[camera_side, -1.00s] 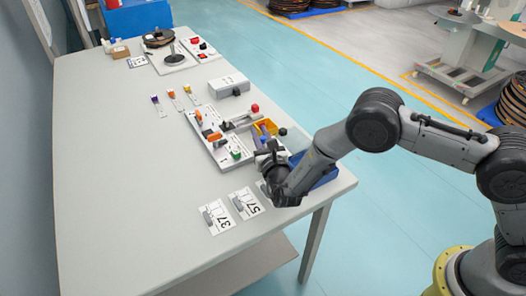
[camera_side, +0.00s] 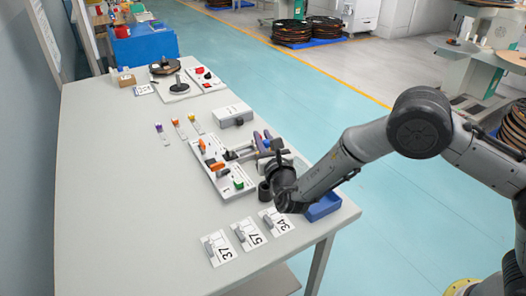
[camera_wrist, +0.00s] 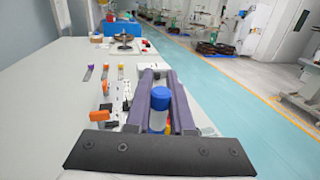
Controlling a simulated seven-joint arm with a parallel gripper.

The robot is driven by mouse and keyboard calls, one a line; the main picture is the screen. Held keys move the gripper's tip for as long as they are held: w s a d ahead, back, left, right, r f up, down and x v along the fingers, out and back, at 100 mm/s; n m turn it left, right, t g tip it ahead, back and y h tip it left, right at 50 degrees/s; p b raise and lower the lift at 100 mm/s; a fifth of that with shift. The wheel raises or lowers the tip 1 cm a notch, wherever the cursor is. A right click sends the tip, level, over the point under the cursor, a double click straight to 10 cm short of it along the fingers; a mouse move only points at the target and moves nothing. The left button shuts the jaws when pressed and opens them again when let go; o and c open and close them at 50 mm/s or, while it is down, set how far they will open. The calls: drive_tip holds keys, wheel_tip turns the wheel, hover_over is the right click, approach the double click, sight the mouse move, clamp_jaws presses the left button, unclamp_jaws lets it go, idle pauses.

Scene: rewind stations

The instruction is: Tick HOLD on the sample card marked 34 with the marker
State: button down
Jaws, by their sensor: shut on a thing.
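The sample card marked 34 (camera_side: 281,226) lies on the table's near right part, right of the cards marked 57 (camera_side: 250,238) and 37 (camera_side: 222,254). Each card has a small grey piece on it. My gripper (camera_side: 263,143) is above the table beyond the cards, its fingers pointing away from them. In the wrist view my gripper (camera_wrist: 161,84) is shut on the marker (camera_wrist: 159,100), which has a blue cap and a pale body between the two dark fingers. The marker's lower end is hidden. The cards are out of the wrist view.
A blue tray (camera_side: 324,208) sits at the table's right edge by my wrist. A fixture board (camera_side: 216,168) with orange and green parts lies left of my gripper. A grey box (camera_side: 232,115) stands beyond. The table's left side is clear.

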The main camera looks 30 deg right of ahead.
drive_tip(key=s+a+f, duration=0.1)
drive_tip(key=s+f, duration=0.4)
drive_tip(key=f, duration=0.2)
drive_tip(key=shift+s+f, duration=0.15)
drive_tip(key=shift+f, duration=0.2)
drive_tip(key=shift+a+f, duration=0.1)
drive_tip(key=shift+f, duration=0.5)
idle(1.7)
wheel_tip(320, 180, up, 7)
idle(1.0)
idle(0.4)
drive_tip(key=shift+f, duration=2.9)
